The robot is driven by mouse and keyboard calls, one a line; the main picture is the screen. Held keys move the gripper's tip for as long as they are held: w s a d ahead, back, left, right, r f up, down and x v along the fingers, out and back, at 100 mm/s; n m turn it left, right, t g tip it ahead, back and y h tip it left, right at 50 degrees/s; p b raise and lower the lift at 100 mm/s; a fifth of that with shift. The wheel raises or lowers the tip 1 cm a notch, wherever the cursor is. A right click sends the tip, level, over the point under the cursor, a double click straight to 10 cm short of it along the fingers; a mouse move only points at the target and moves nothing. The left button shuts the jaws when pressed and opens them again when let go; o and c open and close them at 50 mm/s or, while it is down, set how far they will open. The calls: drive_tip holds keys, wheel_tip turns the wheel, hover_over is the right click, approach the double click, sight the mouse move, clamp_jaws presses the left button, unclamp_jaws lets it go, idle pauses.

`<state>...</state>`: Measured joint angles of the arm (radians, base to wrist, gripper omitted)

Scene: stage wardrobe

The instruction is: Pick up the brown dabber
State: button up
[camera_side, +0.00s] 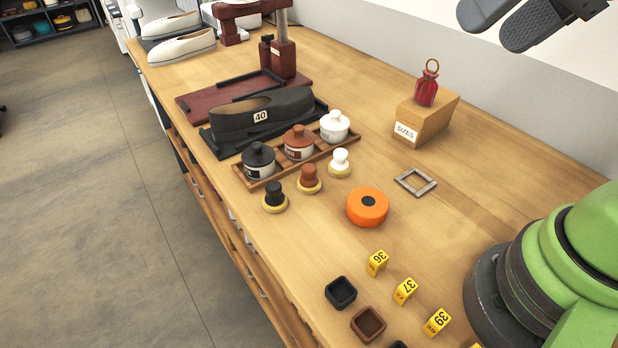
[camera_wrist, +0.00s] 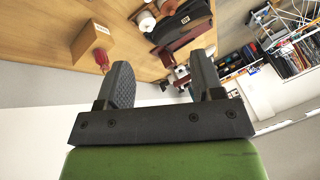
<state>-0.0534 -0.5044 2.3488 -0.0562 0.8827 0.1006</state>
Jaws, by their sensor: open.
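The brown dabber (camera_side: 309,178) stands upright on the wooden table in the side view, with a brown knob top and a pale yellow base. It is between a black dabber (camera_side: 274,197) and a white dabber (camera_side: 340,163), in front of the wooden tray of jars. My gripper (camera_side: 523,18) is at the top right of the side view, high above the table and well away from the dabbers. In the wrist view my gripper (camera_wrist: 162,82) has its two fingers spread with nothing between them. I cannot make out the brown dabber in the wrist view.
Jars with black, brown (camera_side: 299,143) and white lids stand in a tray behind the dabbers. A black shoe (camera_side: 262,114) is behind them.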

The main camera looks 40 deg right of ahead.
drive_tip(key=w+a+f+g, duration=0.2)
drive_tip(key=w+f, duration=0.1)
drive_tip(key=w, duration=0.6)
drive_tip(key=g+h, duration=0.2)
approach(309, 167)
drive_tip(key=shift+g+h, duration=0.3)
drive_tip(key=f, duration=0.2)
drive_tip(key=w+f, duration=0.1)
drive_tip(key=f, duration=0.1)
drive_tip(key=shift+w+a+f, duration=0.1)
drive_tip(key=shift+a+f, duration=0.1)
drive_tip(key=shift+w+d+f, duration=0.1)
drive_tip(key=shift+f, duration=0.9)
drive_tip(key=shift+w+d+f, duration=0.1)
drive_tip(key=shift+w+f, duration=0.05)
drive_tip(key=shift+f, duration=0.9)
drive_tip(key=shift+w+d+f, duration=0.1)
drive_tip(key=shift+f, duration=0.9)
drive_tip(key=c, duration=1)
